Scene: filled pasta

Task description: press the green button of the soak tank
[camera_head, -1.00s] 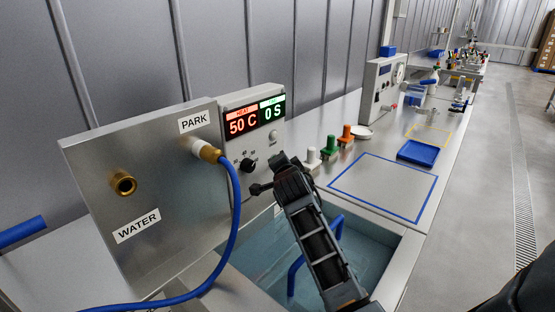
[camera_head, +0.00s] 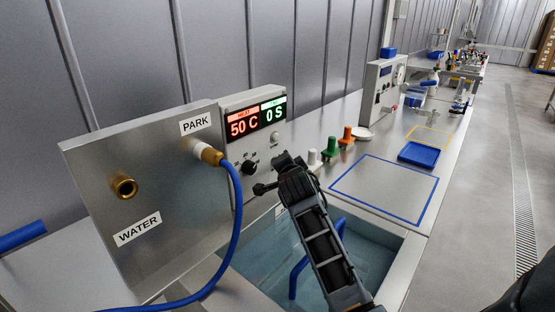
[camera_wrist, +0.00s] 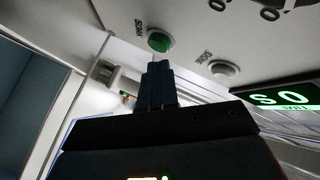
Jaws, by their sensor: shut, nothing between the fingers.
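The soak tank's control panel (camera_head: 253,128) has a lit display (camera_head: 257,119) reading 50 C in red and 0 S in green. In the wrist view its green button (camera_wrist: 159,42) sits on the pale panel, just beyond my fingertips. A white button (camera_wrist: 224,69) is to its right. My gripper (camera_head: 262,188) is shut and empty in front of the lower panel. In the wrist view my gripper (camera_wrist: 158,66) points at the green button; I cannot tell whether it touches. In the head view the green button is hidden behind my gripper. The tank's water (camera_head: 262,262) lies below.
A steel board (camera_head: 165,210) with a brass port and blue hose (camera_head: 236,215) stands at left, close to my gripper. White, green and orange-capped bottles (camera_head: 331,148) stand at right. A blue-outlined area (camera_head: 385,188) on the bench is clear.

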